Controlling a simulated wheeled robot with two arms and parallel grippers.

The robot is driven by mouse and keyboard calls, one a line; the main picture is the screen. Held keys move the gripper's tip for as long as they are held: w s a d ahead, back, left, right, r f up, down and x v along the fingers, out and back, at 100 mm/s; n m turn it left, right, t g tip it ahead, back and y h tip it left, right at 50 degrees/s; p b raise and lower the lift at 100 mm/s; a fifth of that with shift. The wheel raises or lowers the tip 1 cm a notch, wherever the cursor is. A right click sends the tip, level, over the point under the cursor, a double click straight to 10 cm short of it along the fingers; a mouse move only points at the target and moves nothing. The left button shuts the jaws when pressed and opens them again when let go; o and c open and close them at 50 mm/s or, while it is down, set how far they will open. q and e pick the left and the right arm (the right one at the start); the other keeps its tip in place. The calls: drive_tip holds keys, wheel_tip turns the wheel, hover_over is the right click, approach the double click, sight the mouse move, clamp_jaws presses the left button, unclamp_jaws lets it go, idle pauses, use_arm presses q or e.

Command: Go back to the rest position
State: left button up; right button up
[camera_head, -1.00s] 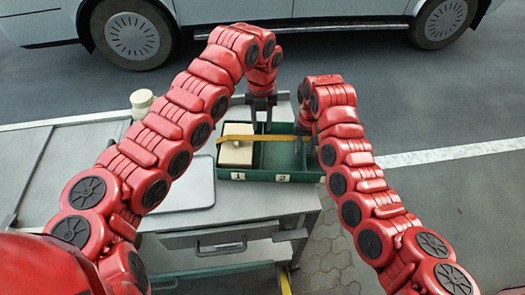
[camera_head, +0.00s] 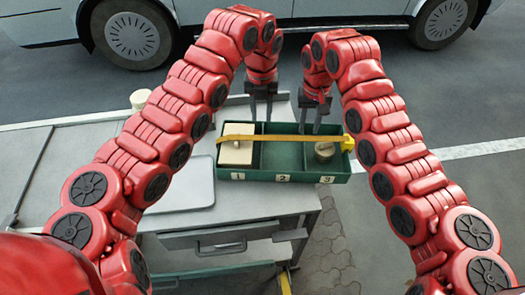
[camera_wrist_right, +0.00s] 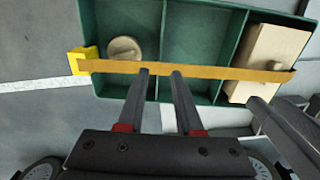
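A green box (camera_head: 290,178) with three compartments, labelled 1, 2 and 3, sits on the grey cart. A cream block with a knob (camera_head: 236,153) is in compartment 1, and a round tan piece (camera_head: 324,151) is in compartment 3; compartment 2 looks empty. An ochre strip (camera_wrist_right: 215,71) with a bright yellow end lies across the box. My left gripper (camera_head: 262,118) is open and empty at the box's back edge. My right gripper (camera_head: 310,130) is open over the back of the box; in the wrist view its fingers (camera_wrist_right: 160,74) are apart with nothing held between them.
The grey cart top (camera_head: 240,207) has a pale flat tray (camera_head: 180,190) left of the box. A cream round container (camera_head: 141,99) stands at the back left, partly behind my left arm. A parked vehicle (camera_head: 300,10) is beyond, with open pavement between.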

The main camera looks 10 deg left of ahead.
drive_tip(key=shift+r, duration=0.7)
